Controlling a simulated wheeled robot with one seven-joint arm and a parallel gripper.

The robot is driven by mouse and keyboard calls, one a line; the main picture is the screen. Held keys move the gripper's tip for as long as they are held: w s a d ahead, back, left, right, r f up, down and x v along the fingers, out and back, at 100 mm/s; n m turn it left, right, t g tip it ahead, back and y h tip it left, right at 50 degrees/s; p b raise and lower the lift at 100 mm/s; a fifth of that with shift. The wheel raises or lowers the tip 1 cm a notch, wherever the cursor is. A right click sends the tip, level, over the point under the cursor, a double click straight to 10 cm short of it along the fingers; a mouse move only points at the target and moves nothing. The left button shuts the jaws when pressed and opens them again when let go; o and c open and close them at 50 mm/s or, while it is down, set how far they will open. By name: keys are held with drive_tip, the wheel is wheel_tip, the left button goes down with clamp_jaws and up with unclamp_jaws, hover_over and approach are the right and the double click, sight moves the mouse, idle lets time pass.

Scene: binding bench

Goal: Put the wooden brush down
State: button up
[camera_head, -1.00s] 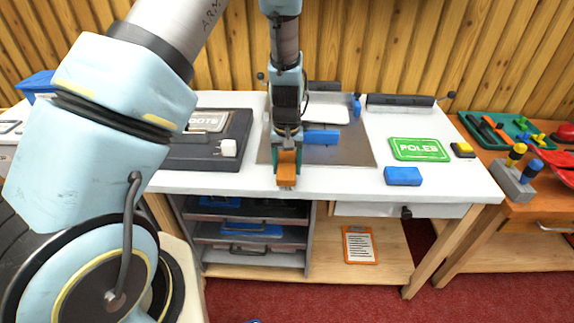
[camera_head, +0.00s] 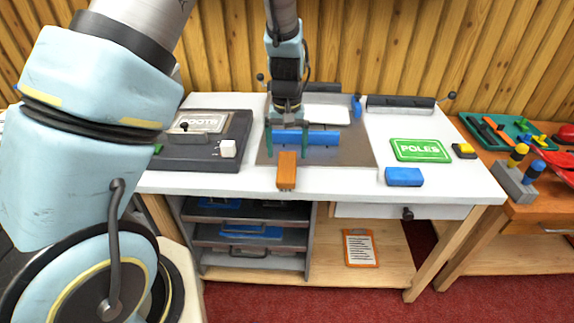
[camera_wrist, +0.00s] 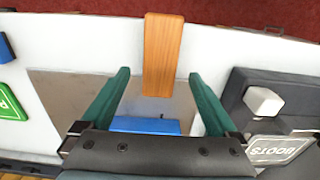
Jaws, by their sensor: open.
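The wooden brush (camera_head: 287,171) lies on the white bench at its front edge, partly over the grey metal plate (camera_head: 345,155). In the wrist view the orange-brown brush (camera_wrist: 162,50) lies beyond and between my fingertips, not touched by them. My gripper (camera_head: 288,154) is open and empty, its two green fingers wide apart behind the brush. In the wrist view my gripper (camera_wrist: 158,75) shows both fingers spread. A blue block (camera_head: 306,138) lies on the plate behind my fingers.
A dark press-like box with a white knob (camera_head: 227,149) stands left of the plate. A green POLES sign (camera_head: 420,150), a blue block (camera_head: 404,177) and a yellow-topped block (camera_head: 464,151) lie to the right. The white bench (camera_head: 460,187) is clear near its right front.

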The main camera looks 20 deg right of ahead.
sight(287, 164)
wheel_tip(287, 164, up, 6)
drive_tip(key=b, duration=0.1)
drive_tip(key=s+a+r+n, duration=0.2)
drive_tip(key=a, duration=1.3)
drive_tip(key=s+a+r+n+t, duration=0.1)
drive_tip(key=s+a+r, duration=0.1)
drive_tip(key=a, duration=1.3)
drive_tip(key=shift+s+a+r+n+t, duration=0.25)
drive_tip(key=shift+s+n+t, duration=0.05)
drive_tip(key=shift+n, duration=0.1)
drive_tip(key=shift+o, duration=0.2)
